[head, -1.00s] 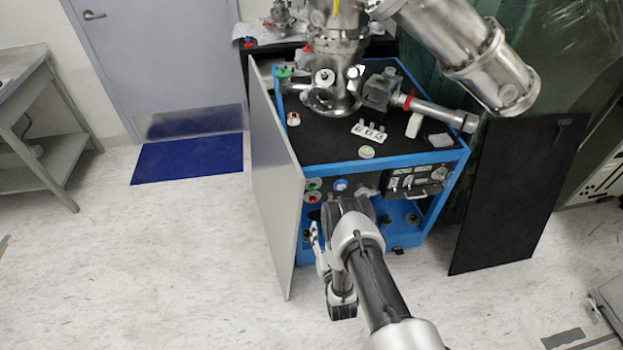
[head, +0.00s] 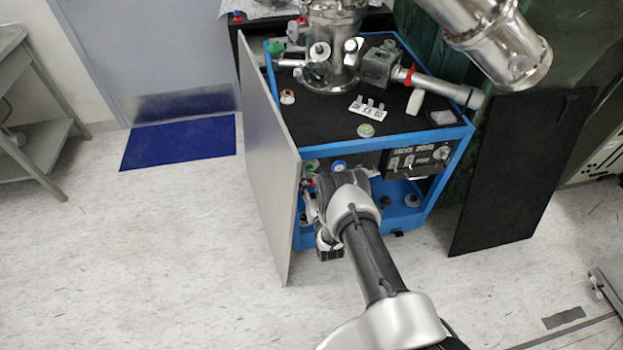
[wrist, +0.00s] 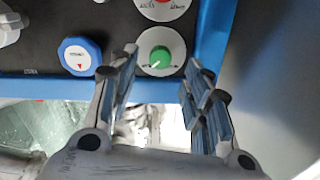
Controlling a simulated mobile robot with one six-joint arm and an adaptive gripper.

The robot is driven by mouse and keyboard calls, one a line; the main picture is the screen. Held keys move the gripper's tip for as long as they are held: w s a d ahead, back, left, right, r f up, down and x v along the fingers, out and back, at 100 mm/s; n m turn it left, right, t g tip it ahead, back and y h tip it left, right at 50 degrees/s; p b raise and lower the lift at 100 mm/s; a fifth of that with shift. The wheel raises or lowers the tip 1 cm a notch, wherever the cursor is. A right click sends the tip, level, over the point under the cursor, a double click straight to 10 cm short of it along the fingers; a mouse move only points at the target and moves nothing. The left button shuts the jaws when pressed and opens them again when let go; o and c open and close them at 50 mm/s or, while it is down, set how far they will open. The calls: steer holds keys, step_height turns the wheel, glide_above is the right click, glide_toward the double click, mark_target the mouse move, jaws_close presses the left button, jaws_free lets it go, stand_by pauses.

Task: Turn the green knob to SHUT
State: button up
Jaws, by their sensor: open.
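The green knob (wrist: 160,57) sits on a pale round plate on the black front panel in the wrist view. A white mark shows on it; the lettering around it is too small to read. In the head view the knob (head: 311,165) is small at the panel's left end, partly crowded by my arm. My gripper (wrist: 162,68) is open, with one finger pair on each side of the knob in the picture. I cannot tell whether any finger touches it. My gripper (head: 309,204) is partly hidden by my arm in the head view.
A blue knob (wrist: 79,55) is left of the green one in the wrist view, and a red knob (wrist: 162,2) is above it. The grey door panel (head: 268,165) stands open close to my gripper's left. A black panel (head: 520,175) leans at the right.

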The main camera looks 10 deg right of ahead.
mark_target(310, 171)
steer(key=shift+w+b, duration=0.45)
steer(key=shift+w, duration=1.3)
steer(key=shift+c, duration=0.5)
jaws_close()
